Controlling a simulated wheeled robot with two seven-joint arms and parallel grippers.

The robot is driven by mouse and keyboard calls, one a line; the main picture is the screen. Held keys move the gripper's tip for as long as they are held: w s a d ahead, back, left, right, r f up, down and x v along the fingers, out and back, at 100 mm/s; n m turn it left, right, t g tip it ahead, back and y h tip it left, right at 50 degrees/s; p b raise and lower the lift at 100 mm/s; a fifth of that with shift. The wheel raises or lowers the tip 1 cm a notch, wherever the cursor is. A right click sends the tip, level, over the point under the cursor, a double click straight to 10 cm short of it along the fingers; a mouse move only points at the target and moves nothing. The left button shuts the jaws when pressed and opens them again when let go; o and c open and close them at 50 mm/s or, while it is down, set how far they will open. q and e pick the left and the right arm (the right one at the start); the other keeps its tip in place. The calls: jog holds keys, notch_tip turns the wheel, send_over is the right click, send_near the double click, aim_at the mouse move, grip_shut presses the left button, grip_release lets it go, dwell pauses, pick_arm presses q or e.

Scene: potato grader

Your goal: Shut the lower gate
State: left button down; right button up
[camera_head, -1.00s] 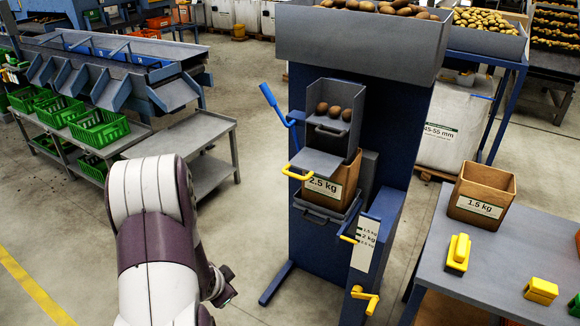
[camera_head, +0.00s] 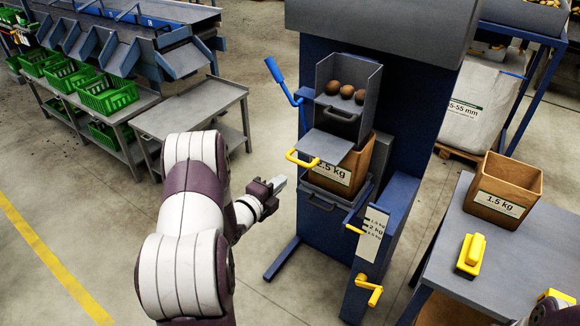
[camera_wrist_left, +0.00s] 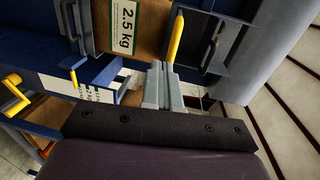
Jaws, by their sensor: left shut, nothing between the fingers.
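The lower gate (camera_head: 325,147) is a grey flap with a yellow handle (camera_head: 303,159). It sticks out towards me, below the pan holding a few potatoes and above the 2.5 kg box. My left gripper (camera_head: 279,184) is shut and empty, to the left of the flap and a little lower in the head view, apart from the handle there. In the left wrist view the shut fingers (camera_wrist_left: 161,84) point at the yellow handle (camera_wrist_left: 177,40), with a small or unclear gap. A dark part at the lower right corner of the head view may be my right gripper; its jaws cannot be made out.
A blue lever (camera_head: 284,80) stands left of the pan. The 2.5 kg box (camera_head: 352,160) sits below the flap. A weight scale with yellow handles (camera_head: 372,235) is at the lower right.

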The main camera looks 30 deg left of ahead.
pick_arm(q)
jog(key=p, duration=0.1)
send_near(311, 147)
jog(key=s+f, duration=0.2)
jog(key=shift+w+r, duration=0.1)
jog(key=shift+w, duration=0.2)
jog(key=w+b, duration=0.2)
jog(key=w, duration=0.2)
jog(key=w+b, duration=0.6)
jog(key=w, duration=0.1)
jog(key=shift+w+d+f, duration=0.3)
jog(key=shift+d, duration=0.1)
jog(key=shift+w+r, duration=0.2)
jog(key=shift+w, duration=0.05)
jog(key=shift+r, duration=0.25)
